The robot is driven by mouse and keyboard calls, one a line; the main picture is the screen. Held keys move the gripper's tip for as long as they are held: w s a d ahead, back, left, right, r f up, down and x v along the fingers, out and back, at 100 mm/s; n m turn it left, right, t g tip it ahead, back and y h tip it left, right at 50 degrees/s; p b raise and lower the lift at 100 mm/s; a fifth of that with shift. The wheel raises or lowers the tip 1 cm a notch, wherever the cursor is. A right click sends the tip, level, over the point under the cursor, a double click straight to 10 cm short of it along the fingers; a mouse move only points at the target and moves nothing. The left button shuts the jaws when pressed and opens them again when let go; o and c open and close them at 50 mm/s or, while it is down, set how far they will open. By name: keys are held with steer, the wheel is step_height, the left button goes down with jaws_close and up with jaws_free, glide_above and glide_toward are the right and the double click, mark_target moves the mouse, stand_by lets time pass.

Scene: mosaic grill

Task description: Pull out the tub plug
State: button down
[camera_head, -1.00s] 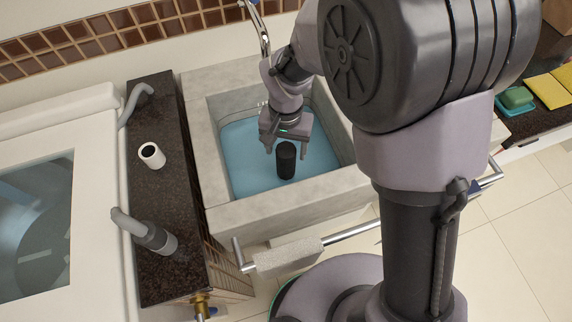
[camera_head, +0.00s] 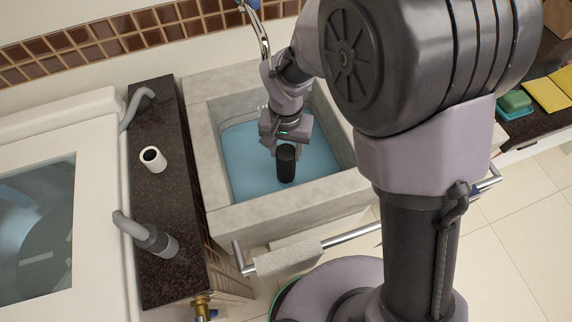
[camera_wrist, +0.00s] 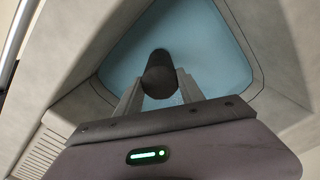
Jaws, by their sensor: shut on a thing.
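The tub (camera_head: 211,171) is a pale stone basin with blue water (camera_head: 245,155) inside. A dark, upright cylindrical plug (camera_head: 286,165) stands up out of the water near the middle of the tub. My gripper (camera_head: 284,150) reaches down into the tub and is shut on the plug's upper part. In the wrist view the plug (camera_wrist: 159,75) sits between the two grey fingers (camera_wrist: 158,88). The plug's lower end is hidden by the water.
A dark counter (camera_head: 160,205) with a white roll (camera_head: 153,159) and grey pipe fittings (camera_head: 148,236) lies left of the tub. A metal rail with a pale towel or roller (camera_head: 286,260) runs along the tub's front. A faucet (camera_head: 262,38) stands behind.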

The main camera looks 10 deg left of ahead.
steer(key=shift+r, duration=0.25)
steer(key=shift+r+p, duration=1.6)
steer(key=shift+r, duration=0.25)
